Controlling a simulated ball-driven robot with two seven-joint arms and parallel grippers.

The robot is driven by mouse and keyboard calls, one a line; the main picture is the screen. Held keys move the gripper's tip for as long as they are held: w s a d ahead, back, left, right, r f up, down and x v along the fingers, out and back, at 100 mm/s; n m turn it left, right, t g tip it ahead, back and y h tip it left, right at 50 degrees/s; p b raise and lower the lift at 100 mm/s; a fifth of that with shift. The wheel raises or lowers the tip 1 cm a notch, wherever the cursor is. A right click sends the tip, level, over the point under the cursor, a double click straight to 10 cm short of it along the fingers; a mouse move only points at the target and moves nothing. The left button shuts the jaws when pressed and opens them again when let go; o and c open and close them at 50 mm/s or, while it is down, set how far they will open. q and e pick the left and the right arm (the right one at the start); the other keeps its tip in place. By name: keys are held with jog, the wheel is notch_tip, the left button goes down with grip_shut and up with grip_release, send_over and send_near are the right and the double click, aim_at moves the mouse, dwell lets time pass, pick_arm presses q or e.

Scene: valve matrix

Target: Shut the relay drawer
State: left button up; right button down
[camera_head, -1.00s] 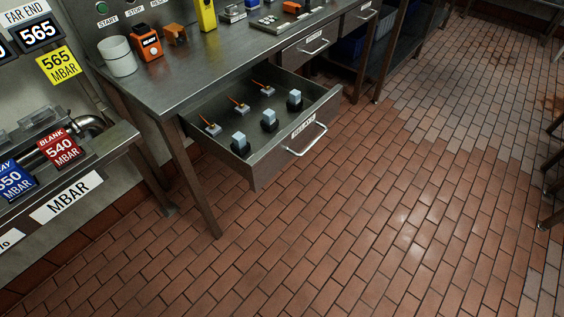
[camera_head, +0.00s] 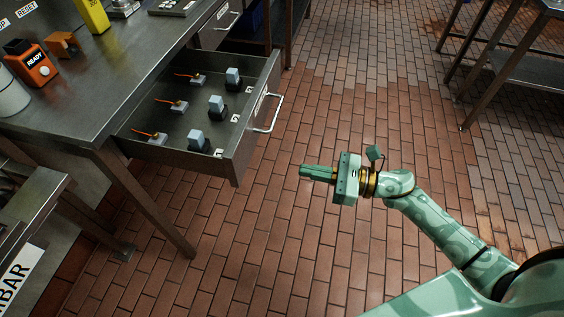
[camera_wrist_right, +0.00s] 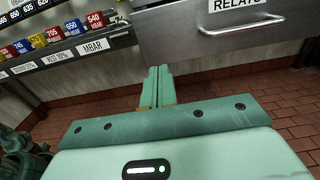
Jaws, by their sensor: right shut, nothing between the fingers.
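The relay drawer (camera_head: 239,149) stands pulled out from under the steel bench in the head view. Inside it are several blue-topped relays on black bases and several pieces with orange levers. Its front has a bar handle (camera_head: 269,112). In the right wrist view the drawer front (camera_wrist_right: 185,37) with its "RELAYS" label and handle (camera_wrist_right: 246,25) fills the top. My right gripper (camera_head: 303,171) is shut and empty, to the right of the drawer front and apart from it. It also shows in the right wrist view (camera_wrist_right: 158,70), pointing toward the drawer front. My left gripper is not in view.
The bench top (camera_head: 100,85) holds an orange "READY" box (camera_head: 30,66), a white cup and a yellow device. A bench leg (camera_head: 145,205) stands below the drawer's left end. Another table (camera_head: 530,65) stands at the far right. The tiled floor before the drawer is clear.

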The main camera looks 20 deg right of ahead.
aim_at(243, 158)
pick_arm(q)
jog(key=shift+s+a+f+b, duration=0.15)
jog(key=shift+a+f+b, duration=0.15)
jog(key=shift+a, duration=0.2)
pick_arm(e)
jog(key=x, duration=1.3)
jog(key=shift+w, duration=0.1)
